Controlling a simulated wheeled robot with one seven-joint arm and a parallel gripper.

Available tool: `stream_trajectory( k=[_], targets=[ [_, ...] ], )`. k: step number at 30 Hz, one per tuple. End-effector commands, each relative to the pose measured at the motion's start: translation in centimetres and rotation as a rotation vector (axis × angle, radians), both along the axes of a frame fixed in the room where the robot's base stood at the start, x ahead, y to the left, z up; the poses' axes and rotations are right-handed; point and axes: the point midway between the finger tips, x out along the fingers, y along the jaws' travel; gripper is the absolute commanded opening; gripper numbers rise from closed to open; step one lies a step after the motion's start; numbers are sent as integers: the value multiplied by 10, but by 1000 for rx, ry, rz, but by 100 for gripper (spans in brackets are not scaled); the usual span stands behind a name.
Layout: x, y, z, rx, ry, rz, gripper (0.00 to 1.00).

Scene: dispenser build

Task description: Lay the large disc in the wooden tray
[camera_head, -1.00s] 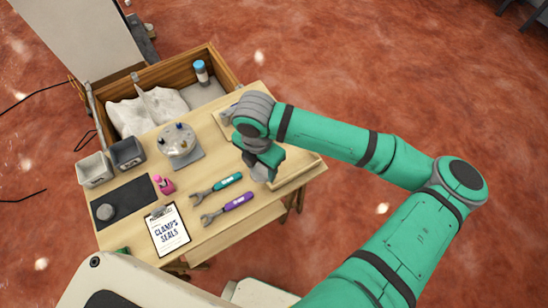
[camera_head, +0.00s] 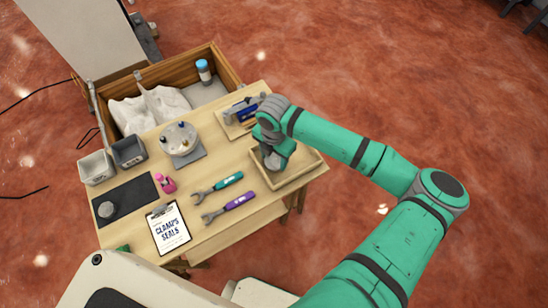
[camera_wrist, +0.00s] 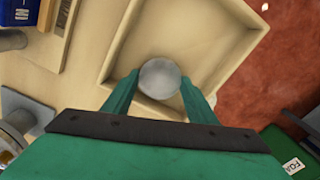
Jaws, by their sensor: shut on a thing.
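My gripper (camera_wrist: 160,92) is shut on a round grey disc (camera_wrist: 159,77), one finger on each side of it in the wrist view. In the head view my gripper (camera_head: 272,161) is over the left part of the wooden tray (camera_head: 316,167), and it mostly hides the disc. The tray is shallow, square and empty where it shows. In the wrist view the disc appears inside the tray's rim (camera_wrist: 184,14). I cannot tell whether the disc touches the tray floor.
A wooden board with a blue-and-grey device (camera_head: 243,112) is just behind the tray. Two wrenches, teal (camera_head: 228,181) and purple (camera_head: 238,201), lie left of it. A round plate with small pegs (camera_head: 180,141), a grey round piece on a black mat (camera_head: 107,209) and a clipboard (camera_head: 168,228) are farther left.

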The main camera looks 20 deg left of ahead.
Motion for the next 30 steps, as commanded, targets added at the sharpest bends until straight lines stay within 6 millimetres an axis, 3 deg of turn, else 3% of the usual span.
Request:
stream_trajectory(
  k=[12, 13, 15, 25, 30],
  targets=[
    [0, 0, -6, 1, -1, 0, 13],
    [0, 0, -7, 0, 0, 0, 59],
    [0, 0, -6, 0, 0, 0, 71],
    [0, 0, -4, 0, -1, 0, 71],
    [1, 0, 15, 0, -3, 2, 71]
  ],
)
